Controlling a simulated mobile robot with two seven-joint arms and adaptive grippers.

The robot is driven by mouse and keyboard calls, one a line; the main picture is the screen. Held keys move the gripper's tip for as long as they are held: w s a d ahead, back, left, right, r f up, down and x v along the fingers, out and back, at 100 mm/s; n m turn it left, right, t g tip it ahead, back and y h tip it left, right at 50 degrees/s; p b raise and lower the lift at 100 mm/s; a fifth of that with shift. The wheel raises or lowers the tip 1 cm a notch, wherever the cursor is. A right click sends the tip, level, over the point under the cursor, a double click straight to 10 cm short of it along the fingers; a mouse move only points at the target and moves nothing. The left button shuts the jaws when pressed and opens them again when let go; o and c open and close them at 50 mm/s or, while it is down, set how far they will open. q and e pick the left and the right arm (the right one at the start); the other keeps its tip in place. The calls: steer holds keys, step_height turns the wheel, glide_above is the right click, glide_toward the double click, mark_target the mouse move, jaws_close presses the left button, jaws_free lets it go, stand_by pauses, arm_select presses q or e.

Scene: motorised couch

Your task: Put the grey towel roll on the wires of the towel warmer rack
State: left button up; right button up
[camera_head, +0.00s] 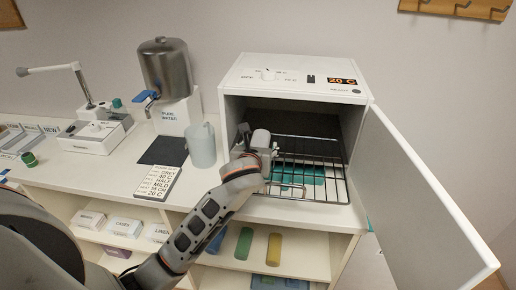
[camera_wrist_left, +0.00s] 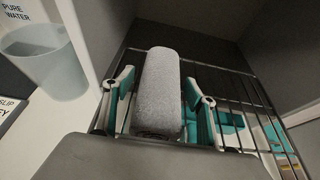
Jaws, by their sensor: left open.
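The grey towel roll (camera_head: 261,138) is inside the open front of the white towel warmer (camera_head: 292,72), at the left part of the wire rack (camera_head: 325,166). In the left wrist view the fuzzy grey roll (camera_wrist_left: 160,92) lies lengthwise between the two fingers of my left gripper (camera_wrist_left: 160,88), over the rack wires (camera_wrist_left: 240,92). The fingers are open, with small gaps showing beside the roll. Its underside is hidden, so its contact with the wires cannot be seen. My left gripper (camera_head: 262,152) reaches in from the front left. My right gripper is not in view.
The warmer's door (camera_head: 425,195) stands wide open to the right. A translucent pitcher (camera_head: 201,146) and a steel water dispenser (camera_head: 166,68) stand left of the warmer. A printed card (camera_head: 158,182) lies on the counter. Green (camera_head: 243,243) and yellow (camera_head: 273,249) rolls stand on the shelf below.

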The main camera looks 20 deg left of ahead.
arm_select(q)
steer(key=v, duration=1.2)
steer(key=shift+r, duration=0.15)
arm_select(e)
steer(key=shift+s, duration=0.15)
